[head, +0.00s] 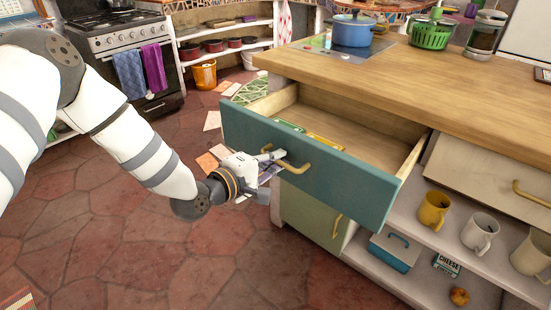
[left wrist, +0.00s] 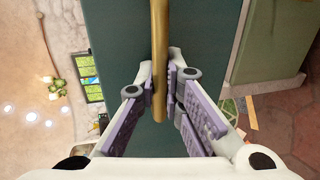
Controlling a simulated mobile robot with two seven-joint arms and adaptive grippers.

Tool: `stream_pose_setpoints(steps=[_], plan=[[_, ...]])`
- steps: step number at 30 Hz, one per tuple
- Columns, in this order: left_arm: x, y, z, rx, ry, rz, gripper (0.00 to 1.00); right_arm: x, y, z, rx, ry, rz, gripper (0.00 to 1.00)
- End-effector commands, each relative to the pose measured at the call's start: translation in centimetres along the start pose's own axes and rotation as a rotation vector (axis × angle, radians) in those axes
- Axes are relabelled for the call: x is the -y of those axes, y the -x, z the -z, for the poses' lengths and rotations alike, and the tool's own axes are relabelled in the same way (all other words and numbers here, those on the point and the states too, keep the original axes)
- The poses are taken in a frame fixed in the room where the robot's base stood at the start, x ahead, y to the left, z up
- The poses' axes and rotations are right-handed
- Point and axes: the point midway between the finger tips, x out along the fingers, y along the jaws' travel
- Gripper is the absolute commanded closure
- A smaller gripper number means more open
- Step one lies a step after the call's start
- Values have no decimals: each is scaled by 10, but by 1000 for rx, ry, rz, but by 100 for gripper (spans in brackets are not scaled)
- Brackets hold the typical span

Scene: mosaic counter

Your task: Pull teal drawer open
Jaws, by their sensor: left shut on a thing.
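The teal drawer (head: 320,175) stands well out from the wooden-topped counter, and its inside shows in the head view. A brass handle (head: 297,168) sits on its front. My left gripper (head: 277,161) is shut on this handle at its left part. In the left wrist view the brass handle (left wrist: 159,50) runs between the two fingertips (left wrist: 161,84), with the teal front (left wrist: 120,30) behind it. A green item and a yellow item (head: 325,141) lie inside the drawer, partly hidden by its front. My right gripper is not in view.
The wooden countertop (head: 440,85) holds a blue pot (head: 352,30) and a green colander (head: 431,33). Below the drawer are a pale green cabinet door (head: 313,215) and an open shelf with mugs (head: 434,209). The tiled floor (head: 200,265) in front is clear.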

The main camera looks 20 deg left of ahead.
Motion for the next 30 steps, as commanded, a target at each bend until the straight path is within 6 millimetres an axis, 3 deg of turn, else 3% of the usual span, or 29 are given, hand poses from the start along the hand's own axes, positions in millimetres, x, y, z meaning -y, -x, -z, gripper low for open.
stream_pose_setpoints(steps=[2,3,4,14,17,24,30], plan=[[-1,0,0,0,0,-3,100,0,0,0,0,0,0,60],[-1,0,0,0,0,-3,87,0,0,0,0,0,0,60],[-1,0,0,0,0,-3,82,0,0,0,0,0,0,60],[0,3,0,-1,1,0,82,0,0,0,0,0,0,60],[0,20,1,-2,3,0,82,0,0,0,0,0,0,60],[-1,85,1,-3,4,-1,82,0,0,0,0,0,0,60],[-1,116,1,-2,1,-2,82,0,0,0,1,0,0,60]])
